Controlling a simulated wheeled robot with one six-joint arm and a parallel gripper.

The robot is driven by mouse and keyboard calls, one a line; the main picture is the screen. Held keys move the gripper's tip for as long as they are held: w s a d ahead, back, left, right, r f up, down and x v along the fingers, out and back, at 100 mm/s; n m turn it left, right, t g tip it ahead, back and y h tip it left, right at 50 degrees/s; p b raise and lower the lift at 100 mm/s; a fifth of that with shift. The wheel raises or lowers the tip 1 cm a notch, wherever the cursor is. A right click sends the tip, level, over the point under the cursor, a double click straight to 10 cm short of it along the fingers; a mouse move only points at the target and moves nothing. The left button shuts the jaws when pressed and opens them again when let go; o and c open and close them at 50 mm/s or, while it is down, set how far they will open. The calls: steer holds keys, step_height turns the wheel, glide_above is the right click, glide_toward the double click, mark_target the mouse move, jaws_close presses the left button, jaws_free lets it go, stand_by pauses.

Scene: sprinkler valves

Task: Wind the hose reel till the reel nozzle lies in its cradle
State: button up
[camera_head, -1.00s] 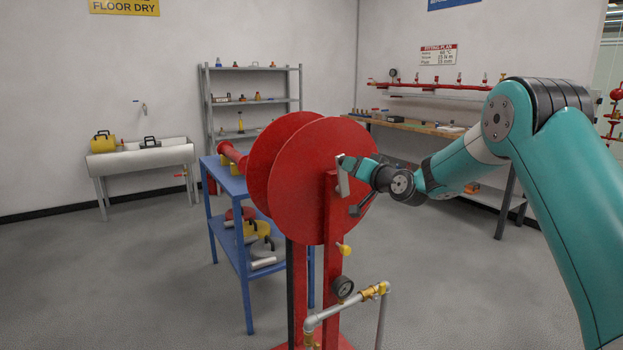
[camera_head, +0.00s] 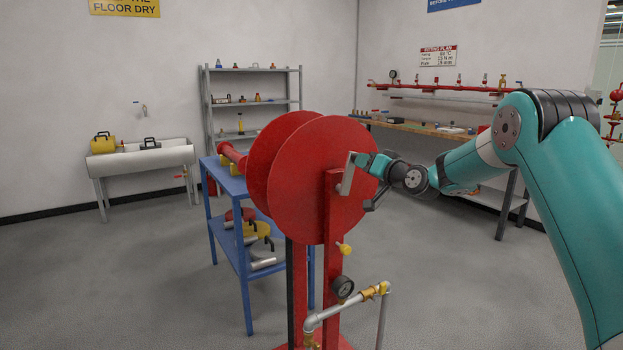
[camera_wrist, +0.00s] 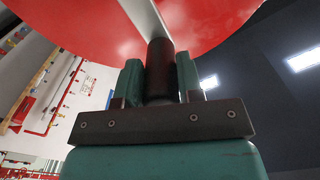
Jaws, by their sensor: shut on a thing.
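The hose reel (camera_head: 312,180) has two big red discs on a red post in the middle of the head view. Its grey crank arm (camera_head: 347,176) stands nearly upright on the near disc, top leaning slightly right. My gripper (camera_head: 363,160) is at the crank's top end. In the wrist view, its teal fingers (camera_wrist: 160,80) are shut on the dark crank handle (camera_wrist: 160,58). A small yellow piece (camera_head: 344,249) sticks out from the post below the disc; I cannot tell whether it is the nozzle or its cradle. I cannot make out the hose.
A gauge (camera_head: 343,288) and grey pipework (camera_head: 335,316) stand low before the post. A blue cart (camera_head: 243,260) with fittings is close behind on the left. A workbench (camera_head: 430,127) runs along the right wall. The floor at left is clear.

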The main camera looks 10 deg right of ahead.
steer(key=shift+f, duration=0.3)
steer(key=shift+w+d+f+b, duration=0.1)
steer(key=shift+w+d+b, duration=0.1)
steer(key=shift+d, duration=0.25)
steer(key=shift+w+d+f+b, duration=0.1)
steer(key=shift+d+b, duration=0.1)
steer(key=shift+d, duration=0.2)
steer(key=shift+f, duration=0.1)
steer(key=shift+w+d+f+b, duration=0.15)
steer(key=shift+d+f+b, duration=0.1)
steer(key=shift+d, duration=0.15)
steer(key=shift+w+d+f+b, duration=0.15)
steer(key=shift+d+b, duration=0.1)
steer(key=shift+d, duration=0.15)
steer(key=shift+w+d+f+b, duration=0.2)
steer(key=shift+d+f+b, duration=0.35)
steer(key=shift+d+f, duration=0.15)
steer(key=shift+f, duration=0.1)
